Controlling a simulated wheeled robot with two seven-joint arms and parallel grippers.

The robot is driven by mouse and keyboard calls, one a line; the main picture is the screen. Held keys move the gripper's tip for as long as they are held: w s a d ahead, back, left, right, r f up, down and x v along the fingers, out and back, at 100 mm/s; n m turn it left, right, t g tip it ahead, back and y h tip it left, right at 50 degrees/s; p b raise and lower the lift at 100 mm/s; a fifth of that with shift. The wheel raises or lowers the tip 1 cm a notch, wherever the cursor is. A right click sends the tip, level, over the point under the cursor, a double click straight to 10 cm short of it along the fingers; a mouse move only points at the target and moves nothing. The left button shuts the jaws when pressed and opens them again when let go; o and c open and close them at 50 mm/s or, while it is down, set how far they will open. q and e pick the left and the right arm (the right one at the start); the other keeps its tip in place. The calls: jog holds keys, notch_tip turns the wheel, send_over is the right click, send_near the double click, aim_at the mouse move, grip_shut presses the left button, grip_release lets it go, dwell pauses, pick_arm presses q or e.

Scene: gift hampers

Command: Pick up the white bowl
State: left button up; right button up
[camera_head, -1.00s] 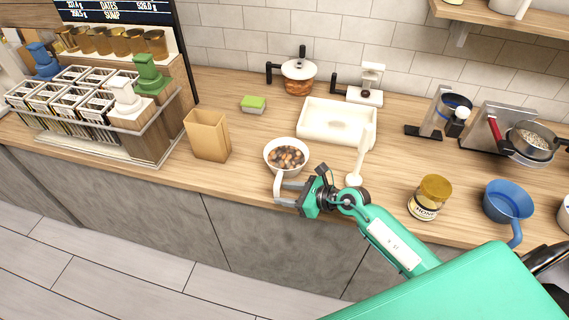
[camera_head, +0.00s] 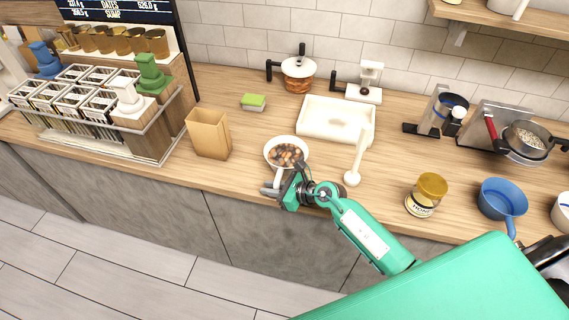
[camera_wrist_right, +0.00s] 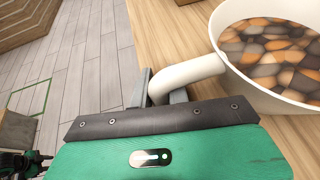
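The white bowl (camera_head: 272,160) stands on the counter near its front edge, filled with brown, orange and dark pieces. Its curved white handle points toward the front edge. In the right wrist view the bowl (camera_wrist_right: 222,32) is at the upper right, with its handle running left between my fingers. My right gripper (camera_head: 272,189) is at the handle, and its fingertips (camera_wrist_right: 160,90) sit close together on either side of it, shut on it. The bowl appears to rest on the counter. My left gripper is not in view.
A white tray (camera_head: 312,133) lies behind the bowl, with a white spoon-like utensil (camera_head: 357,160) to its right. A cardboard box (camera_head: 208,135) stands left of the bowl. A honey jar (camera_head: 426,195) and blue pan (camera_head: 502,200) stand to the right.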

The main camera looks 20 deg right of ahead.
grip_shut()
jog(key=shift+r, duration=0.2)
jog(key=shift+r, duration=1.05)
notch_tip(320, 180, up, 18)
jog(key=b, duration=0.3)
jog(key=shift+f, duration=0.25)
jog(key=shift+r, duration=0.1)
jog(key=shift+w, duration=0.1)
dwell(0.3)
